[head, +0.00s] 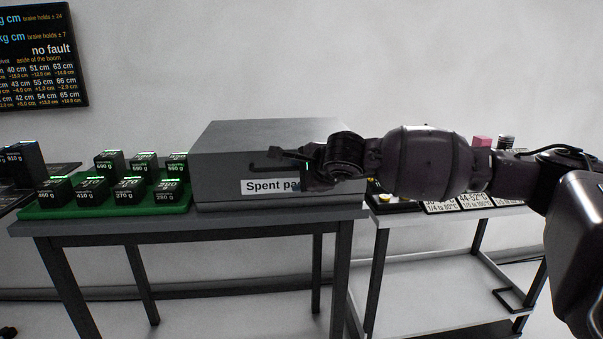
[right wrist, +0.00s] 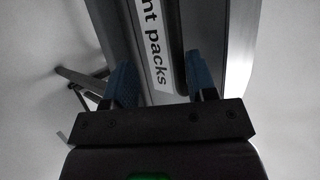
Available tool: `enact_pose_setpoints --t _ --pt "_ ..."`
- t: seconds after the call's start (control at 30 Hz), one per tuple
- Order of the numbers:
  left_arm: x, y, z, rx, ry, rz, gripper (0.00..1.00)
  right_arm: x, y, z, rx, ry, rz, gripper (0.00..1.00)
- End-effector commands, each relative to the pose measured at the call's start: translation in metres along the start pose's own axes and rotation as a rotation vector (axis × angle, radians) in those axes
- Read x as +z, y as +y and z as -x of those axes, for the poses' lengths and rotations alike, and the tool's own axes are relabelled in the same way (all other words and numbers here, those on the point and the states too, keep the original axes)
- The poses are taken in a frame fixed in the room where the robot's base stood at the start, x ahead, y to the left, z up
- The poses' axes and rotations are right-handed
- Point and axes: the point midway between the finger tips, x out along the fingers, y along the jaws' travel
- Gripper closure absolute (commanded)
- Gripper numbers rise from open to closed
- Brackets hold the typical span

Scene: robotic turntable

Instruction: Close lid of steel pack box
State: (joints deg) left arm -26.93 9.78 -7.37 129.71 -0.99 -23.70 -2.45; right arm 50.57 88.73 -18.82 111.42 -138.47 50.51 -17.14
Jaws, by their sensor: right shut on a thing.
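The grey steel pack box (head: 225,170) stands on a dark table, with a white "Spent packs" label (head: 262,187) on its front, partly hidden by my right gripper. Its flat top (head: 260,132) looks level and down over the box; no opening shows. A dark handle bar (head: 262,168) juts from the front above the label. My right gripper (head: 292,158) is at the front of the box, shut on the handle. In the right wrist view my fingers (right wrist: 160,85) stand either side of a dark bar (right wrist: 172,45) beside the label. My left gripper is out of view.
A green tray (head: 60,211) with several black weighted blocks sits left of the box. A trolley (head: 455,270) with cards and small items stands to the right, partly behind my right arm. A dark display (head: 40,60) hangs on the wall.

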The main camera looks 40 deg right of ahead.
Motion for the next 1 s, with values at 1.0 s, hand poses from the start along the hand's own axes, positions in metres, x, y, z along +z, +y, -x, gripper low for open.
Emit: enact_pose_setpoints --t 1.0 --pt "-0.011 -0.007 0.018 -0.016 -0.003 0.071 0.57 0.001 0.000 0.111 -0.002 0.000 0.001 0.62"
